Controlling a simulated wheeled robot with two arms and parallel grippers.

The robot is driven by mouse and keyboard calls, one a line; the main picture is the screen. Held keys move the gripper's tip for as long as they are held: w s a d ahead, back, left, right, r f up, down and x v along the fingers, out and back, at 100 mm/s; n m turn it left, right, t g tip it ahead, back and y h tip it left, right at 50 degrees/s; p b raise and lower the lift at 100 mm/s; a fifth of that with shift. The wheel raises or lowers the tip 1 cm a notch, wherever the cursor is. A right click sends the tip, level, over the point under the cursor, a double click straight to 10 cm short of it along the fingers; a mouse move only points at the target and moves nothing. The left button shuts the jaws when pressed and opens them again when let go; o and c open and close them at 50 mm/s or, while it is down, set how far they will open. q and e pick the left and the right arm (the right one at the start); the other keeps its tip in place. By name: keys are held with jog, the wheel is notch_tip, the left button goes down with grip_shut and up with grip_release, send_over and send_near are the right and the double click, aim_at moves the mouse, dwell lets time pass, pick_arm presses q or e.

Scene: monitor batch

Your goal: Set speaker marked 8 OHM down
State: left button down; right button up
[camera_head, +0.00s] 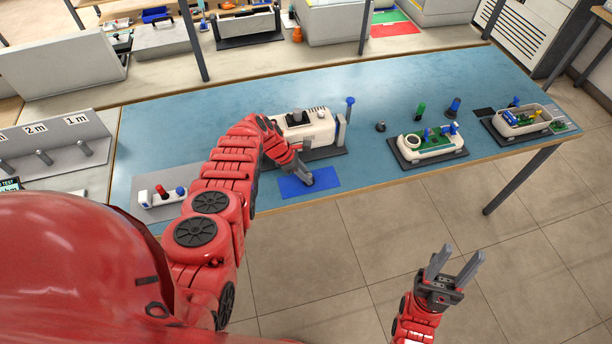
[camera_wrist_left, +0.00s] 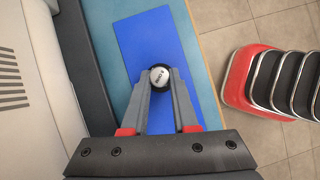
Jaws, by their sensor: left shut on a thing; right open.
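The speaker (camera_wrist_left: 160,76) is a small round piece with a pale face, a dark rim and tiny lettering, in the left wrist view. My left gripper (camera_head: 304,176) is shut on it, with its fingertips on either side, and it also shows in the wrist view (camera_wrist_left: 160,90). The speaker is over the blue mat (camera_head: 322,180), also seen in the wrist view (camera_wrist_left: 146,38). I cannot tell whether it touches the mat. In the head view the speaker is hardly distinguishable at the fingertips. My right gripper (camera_head: 455,266) is open and empty, in front of the table over the floor.
A white monitor housing (camera_head: 308,130) on a dark base stands right behind the mat. Two open units, one with a green board (camera_head: 430,142) and one at the far right (camera_head: 522,119), stand on the blue table (camera_head: 230,94). The table's front edge lies close to the mat.

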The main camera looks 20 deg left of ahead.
pick_arm(q)
jog(key=shift+f, duration=0.1)
jog(key=c, duration=0.7)
grip_release()
jog(key=shift+r, duration=0.35)
jog(key=p+v, duration=0.2)
jog(key=v, duration=0.1)
jog(key=shift+a+r+p, duration=0.1)
jog(key=shift+r+p, duration=0.15)
jog(key=shift+p, duration=0.05)
jog(key=shift+b+v, duration=1)
jog(key=shift+v, duration=3.05)
jog(key=shift+a, duration=0.1)
